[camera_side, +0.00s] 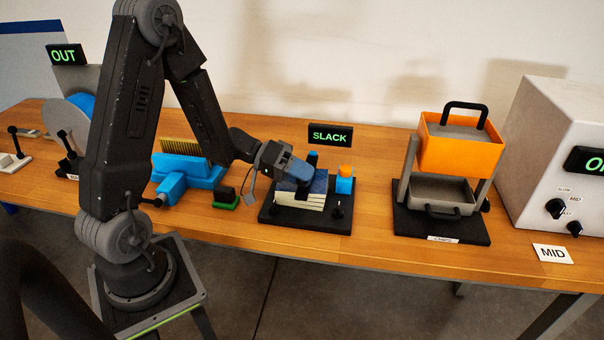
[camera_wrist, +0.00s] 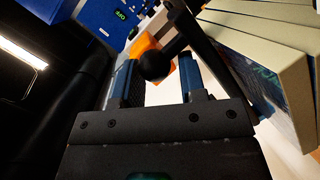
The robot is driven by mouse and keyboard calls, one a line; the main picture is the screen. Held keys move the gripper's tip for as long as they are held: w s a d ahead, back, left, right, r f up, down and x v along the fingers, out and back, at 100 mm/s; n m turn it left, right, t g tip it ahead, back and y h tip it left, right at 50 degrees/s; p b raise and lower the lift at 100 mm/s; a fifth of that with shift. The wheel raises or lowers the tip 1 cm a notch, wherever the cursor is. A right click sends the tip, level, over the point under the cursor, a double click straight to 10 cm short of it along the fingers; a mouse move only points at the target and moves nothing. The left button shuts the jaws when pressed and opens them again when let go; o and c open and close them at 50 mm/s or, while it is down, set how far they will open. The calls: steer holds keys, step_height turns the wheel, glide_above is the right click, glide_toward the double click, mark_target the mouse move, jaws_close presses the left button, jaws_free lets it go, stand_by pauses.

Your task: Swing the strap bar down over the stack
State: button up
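The stack (camera_side: 300,201) of pale layers with a blue top sits on a black base plate (camera_side: 282,222) in the side view. Its layered edges also show in the wrist view (camera_wrist: 265,65) at the right. My gripper (camera_side: 298,178) is low over the stack's upper left. In the wrist view my gripper (camera_wrist: 162,78) has its two blue fingers apart. A black ball knob (camera_wrist: 154,66) on the dark strap bar (camera_wrist: 184,35) shows between them, with a visible gap to the right finger. The bar's hinge end is hidden, and its angle is hard to tell from the side.
A SLACK display (camera_side: 330,135) stands behind the stack. A blue block with an orange top (camera_side: 345,179) stands to its right on the plate. An orange tray press (camera_side: 459,146) is farther right; a blue brush unit (camera_side: 187,168) and small green-based block (camera_side: 226,199) are left.

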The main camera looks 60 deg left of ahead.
steer(key=shift+s+d+f+g, duration=0.4)
steer(key=shift+s+d+f, duration=0.15)
steer(key=shift+s+d, duration=0.1)
steer(key=w+v, duration=0.1)
steer(key=v, duration=1.3)
steer(key=shift+a+r, duration=0.3)
steer(key=shift+a, duration=0.15)
steer(key=shift+s+t, duration=0.1)
steer(key=shift+t, duration=0.2)
steer(key=s+d+r+g+y, duration=0.1)
steer(key=s+d+r+y, duration=0.2)
steer(key=d, duration=0.3)
steer(key=s+d+r+m+g+y, duration=0.1)
steer(key=s+d+r+y, duration=0.2)
steer(key=d, duration=0.3)
steer(key=s+d+r+g+y, duration=0.1)
steer(key=s+d+r+y, duration=0.2)
steer(key=d+r+y, duration=0.1)
steer(key=shift+d+y, duration=0.8)
steer(key=shift+d, duration=0.1)
